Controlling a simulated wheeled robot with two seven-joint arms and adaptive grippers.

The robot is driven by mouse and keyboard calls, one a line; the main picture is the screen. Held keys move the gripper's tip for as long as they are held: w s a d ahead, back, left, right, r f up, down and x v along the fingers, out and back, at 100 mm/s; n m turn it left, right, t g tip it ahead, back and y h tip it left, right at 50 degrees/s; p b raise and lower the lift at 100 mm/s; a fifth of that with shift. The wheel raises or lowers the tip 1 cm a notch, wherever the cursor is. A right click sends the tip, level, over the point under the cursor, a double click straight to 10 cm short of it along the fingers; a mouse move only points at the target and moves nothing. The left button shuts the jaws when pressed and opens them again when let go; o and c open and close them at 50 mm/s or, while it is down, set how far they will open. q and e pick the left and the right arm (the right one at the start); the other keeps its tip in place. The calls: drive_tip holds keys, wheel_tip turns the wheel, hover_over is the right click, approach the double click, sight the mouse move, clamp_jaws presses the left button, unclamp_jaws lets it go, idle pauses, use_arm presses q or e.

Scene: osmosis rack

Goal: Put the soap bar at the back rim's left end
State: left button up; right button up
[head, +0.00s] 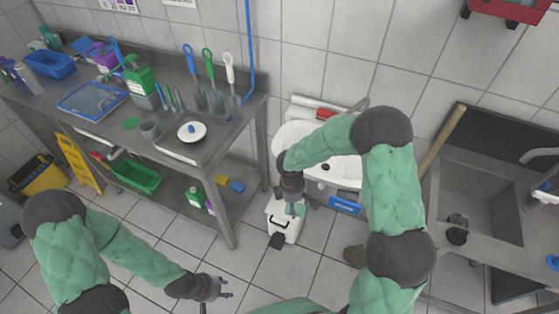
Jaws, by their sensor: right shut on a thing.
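The white wash basin (287,141) is on the tiled wall in the middle of the head view. Its back rim is partly hidden by my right arm. My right gripper (294,207) points down in front of the basin's left side, above a white bin. It is shut on a small pale green piece (301,210), which looks like the soap bar; the fingers hide most of it. My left gripper (219,287) is low over the floor at the bottom of the view, away from the basin. Its fingers are apart and empty.
A white lidded bin (291,231) stands on the floor below my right gripper. A steel bench (217,139) with brushes and bottles is left of the basin. A steel sink (478,205) is at right. A red item (325,114) is near the basin's back left.

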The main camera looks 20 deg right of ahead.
sight(286, 210)
drive_tip(key=shift+a+m+b, duration=0.25)
drive_tip(key=shift+m+b, duration=0.55)
drive_tip(key=shift+m, duration=0.4)
drive_tip(key=m+b, duration=0.1)
drive_tip(key=a+m, duration=0.1)
drive_tip(key=m, duration=0.1)
drive_tip(key=m+b, duration=0.1)
drive_tip(key=m, duration=0.1)
drive_tip(key=shift+s+a+r+y+b, duration=0.1)
drive_tip(key=shift+a+r+y+b, duration=0.15)
drive_tip(key=shift+y+b, duration=0.1)
drive_tip(key=m, duration=0.1)
drive_tip(key=m+b, duration=0.1)
drive_tip(key=a+m, duration=0.1)
drive_tip(key=shift+s+a+r+m+g, duration=0.1)
drive_tip(key=shift+s+r+m+g, duration=0.05)
drive_tip(key=shift+r+m+g, duration=0.2)
drive_tip(key=shift+a+m+y+b, duration=0.15)
drive_tip(key=shift+m+y+b, duration=0.15)
drive_tip(key=shift+m, duration=0.15)
drive_tip(key=shift+r, duration=0.1)
